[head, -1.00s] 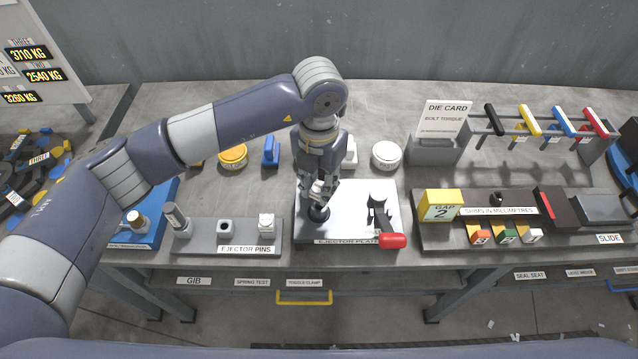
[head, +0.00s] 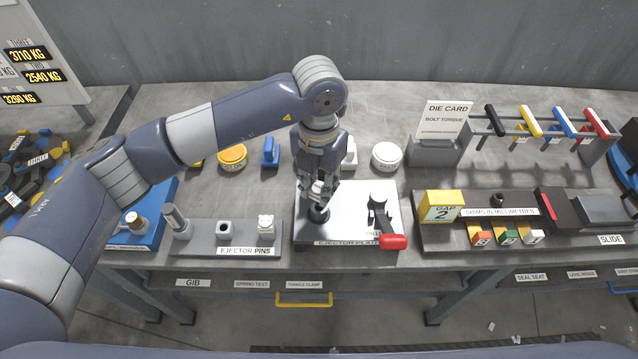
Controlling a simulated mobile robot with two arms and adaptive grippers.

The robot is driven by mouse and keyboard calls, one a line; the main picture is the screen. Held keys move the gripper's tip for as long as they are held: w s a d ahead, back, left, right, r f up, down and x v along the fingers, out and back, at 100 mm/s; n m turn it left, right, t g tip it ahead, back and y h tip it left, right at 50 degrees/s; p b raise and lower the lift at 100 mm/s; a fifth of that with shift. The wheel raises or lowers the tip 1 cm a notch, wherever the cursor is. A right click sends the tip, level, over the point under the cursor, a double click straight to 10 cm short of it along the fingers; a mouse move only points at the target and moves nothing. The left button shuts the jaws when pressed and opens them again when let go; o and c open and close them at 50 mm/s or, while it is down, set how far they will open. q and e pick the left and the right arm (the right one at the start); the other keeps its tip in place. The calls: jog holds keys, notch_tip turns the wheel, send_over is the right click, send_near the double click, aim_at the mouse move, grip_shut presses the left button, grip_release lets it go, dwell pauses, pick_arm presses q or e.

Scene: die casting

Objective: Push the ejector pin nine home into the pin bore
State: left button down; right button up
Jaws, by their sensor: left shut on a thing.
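My left gripper (head: 319,197) points straight down over the left part of the ejector plate (head: 345,198), a pale shiny plate on a dark base. It is shut on a dark round piece (head: 318,214), which I take for the ejector pin; its number is not readable. The piece stands at the plate's surface, and the fingers hide the bore, so I cannot tell how deep it sits. A toggle clamp with a red handle (head: 393,242) stands on the plate's right side. The ejector pins rack (head: 200,246) to the left holds a grey pin (head: 176,219) and a white-topped one (head: 265,225). My right gripper is not in view.
A blue tray (head: 158,238) is left of the rack. Yellow (head: 232,157) and white (head: 387,154) round pieces stand behind the plate. The die card stand (head: 433,150) and the shim tray (head: 430,238) are to the right.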

aim_at(319, 197)
pick_arm(q)
jog(key=shift+f+b, duration=1.05)
jog(key=shift+f+b, duration=1)
jog(key=shift+f, duration=0.05)
jog(key=c, duration=1.2)
grip_release()
jog(key=shift+c, duration=0.2)
jog(key=shift+r, duration=0.2)
notch_tip(319, 197, up, 12)
jog(key=shift+f, duration=0.1)
